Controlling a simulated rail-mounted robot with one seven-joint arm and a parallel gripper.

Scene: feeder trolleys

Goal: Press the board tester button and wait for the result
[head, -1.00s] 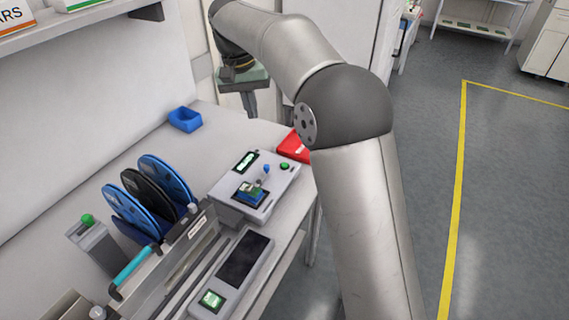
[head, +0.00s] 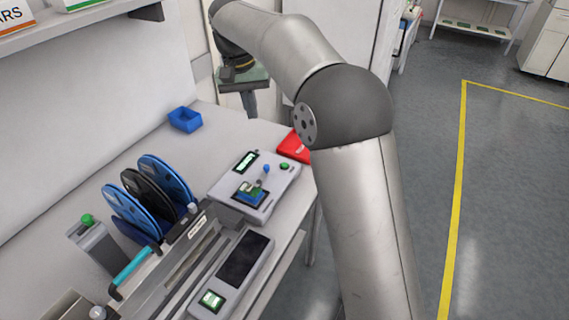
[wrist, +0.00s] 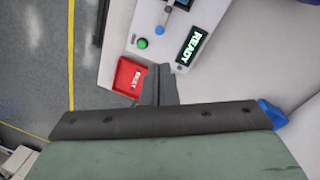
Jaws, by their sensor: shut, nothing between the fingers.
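The board tester (head: 228,199) is a light grey box on the bench. It has a green button (head: 285,166) at its back right and a lit green display (head: 245,162). In the wrist view the display (wrist: 194,46) reads READY, with the green button (wrist: 142,43) to its left. My gripper (head: 250,112) is shut and empty, pointing down above the bench behind the tester. In the wrist view its dark fingers (wrist: 160,80) are apart from the button.
A red tray (head: 293,147) lies behind the tester near the bench edge, its label partly readable in the wrist view. A blue bin (head: 185,119) stands at the back left. Several reels (head: 147,200) and a feeder with a teal handle (head: 132,266) stand left of the tester.

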